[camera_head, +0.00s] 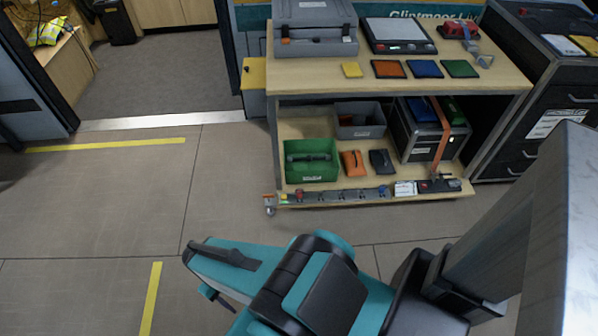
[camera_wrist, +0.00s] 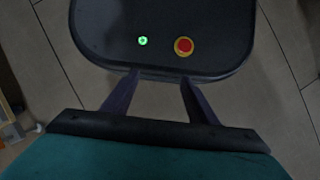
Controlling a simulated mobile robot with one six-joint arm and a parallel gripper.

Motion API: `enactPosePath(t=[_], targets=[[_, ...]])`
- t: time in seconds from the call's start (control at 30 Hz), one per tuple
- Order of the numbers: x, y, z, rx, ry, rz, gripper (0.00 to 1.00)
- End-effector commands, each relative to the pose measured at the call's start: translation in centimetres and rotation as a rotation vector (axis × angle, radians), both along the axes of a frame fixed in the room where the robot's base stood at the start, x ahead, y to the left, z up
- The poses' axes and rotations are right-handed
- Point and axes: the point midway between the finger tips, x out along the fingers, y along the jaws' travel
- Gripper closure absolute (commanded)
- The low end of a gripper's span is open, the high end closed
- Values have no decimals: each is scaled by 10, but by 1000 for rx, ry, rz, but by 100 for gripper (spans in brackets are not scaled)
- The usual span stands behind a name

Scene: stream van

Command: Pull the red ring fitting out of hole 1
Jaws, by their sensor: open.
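A small red fitting (camera_head: 299,195) stands near the left end of a rail (camera_head: 335,197) along the front edge of the cart's lower shelf in the head view. Its ring shape and the hole number are too small to make out. My gripper (camera_head: 212,293) is in front of the cart, low and left of the rail, well apart from the red fitting. In the wrist view its two dark fingers (camera_wrist: 160,78) are spread with nothing between them. The fitting does not show in the wrist view.
Blue-topped fittings (camera_head: 382,191) stand on the same rail, with a dark and red device (camera_head: 438,186) at its right end. A green bin (camera_head: 311,164) sits behind the rail. A dark drawer cabinet (camera_head: 545,90) stands at the right. The floor left of the cart is clear.

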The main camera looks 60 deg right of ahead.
Motion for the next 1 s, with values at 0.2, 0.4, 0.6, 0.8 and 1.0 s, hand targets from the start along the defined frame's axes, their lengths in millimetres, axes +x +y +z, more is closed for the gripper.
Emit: enactPosePath(t=[0.2,0.4,0.6,0.8,1.0], targets=[[33,-16,-21,0,-31,-63,47],[77,-52,-40,-3,-76,-155,47],[118,-101,-53,-12,-125,-252,47],[151,-157,-61,-26,-172,-349,47],[174,-220,-65,-45,-219,-444,47]])
